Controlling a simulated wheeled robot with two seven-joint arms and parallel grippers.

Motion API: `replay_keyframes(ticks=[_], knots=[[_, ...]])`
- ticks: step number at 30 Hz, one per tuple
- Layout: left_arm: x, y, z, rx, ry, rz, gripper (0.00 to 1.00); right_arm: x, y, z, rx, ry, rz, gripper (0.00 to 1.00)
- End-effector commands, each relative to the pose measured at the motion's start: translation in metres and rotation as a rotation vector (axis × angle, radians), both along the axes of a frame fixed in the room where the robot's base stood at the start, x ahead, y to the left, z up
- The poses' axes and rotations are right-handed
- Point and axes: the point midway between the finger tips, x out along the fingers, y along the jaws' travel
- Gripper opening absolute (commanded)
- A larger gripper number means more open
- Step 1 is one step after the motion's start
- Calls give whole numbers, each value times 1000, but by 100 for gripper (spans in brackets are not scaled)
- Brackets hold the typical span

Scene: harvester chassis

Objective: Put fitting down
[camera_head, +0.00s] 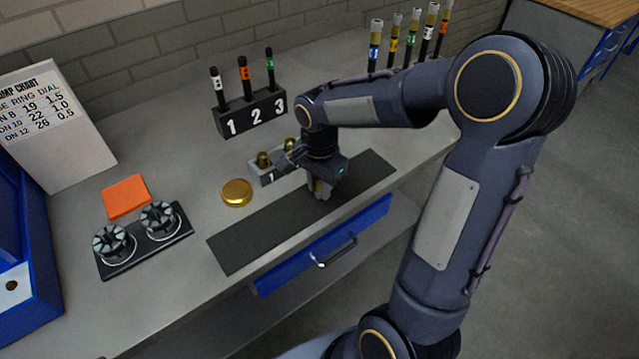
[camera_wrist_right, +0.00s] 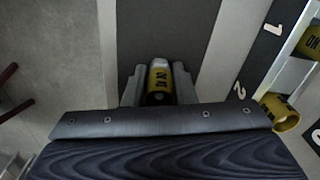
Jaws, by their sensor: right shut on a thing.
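My right gripper (camera_head: 322,192) is over the right half of the dark mat (camera_head: 250,245), pointing down. In the right wrist view it (camera_wrist_right: 160,85) is shut on a yellow fitting (camera_wrist_right: 159,80) with black lettering, held between its two fingers over the dark strip. Whether the fitting touches the mat I cannot tell. A small grey numbered rack (camera_head: 262,179) stands just behind the mat, with yellow fittings (camera_head: 263,160) in it; the arm partly hides it. The rack's numbers and a yellow fitting (camera_wrist_right: 282,112) show at right in the wrist view. My left gripper is not seen.
A gold disc (camera_head: 237,192) lies left of the rack. A black plate with two dials (camera_head: 145,240), an orange pad (camera_head: 126,196) and a chart (camera_head: 50,125) are at left. A numbered tool stand (camera_head: 250,113) is behind. A blue drawer (camera_head: 325,248) is under the front edge.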

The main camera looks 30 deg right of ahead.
Motion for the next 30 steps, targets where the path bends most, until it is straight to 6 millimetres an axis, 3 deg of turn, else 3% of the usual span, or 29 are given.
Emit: replay_keyframes(ticks=[9,10,14,23,26,30], knots=[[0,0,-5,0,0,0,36,0,0,-4,0,0,0,0],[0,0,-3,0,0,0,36,0,0,-3,0,0,0,28],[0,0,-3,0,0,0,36,0,0,-2,0,0,0,45],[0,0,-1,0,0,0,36,0,0,-1,0,0,0,46],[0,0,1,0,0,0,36,0,0,6,-1,-1,-1,46],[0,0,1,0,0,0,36,1,0,30,-1,-6,-1,46]])
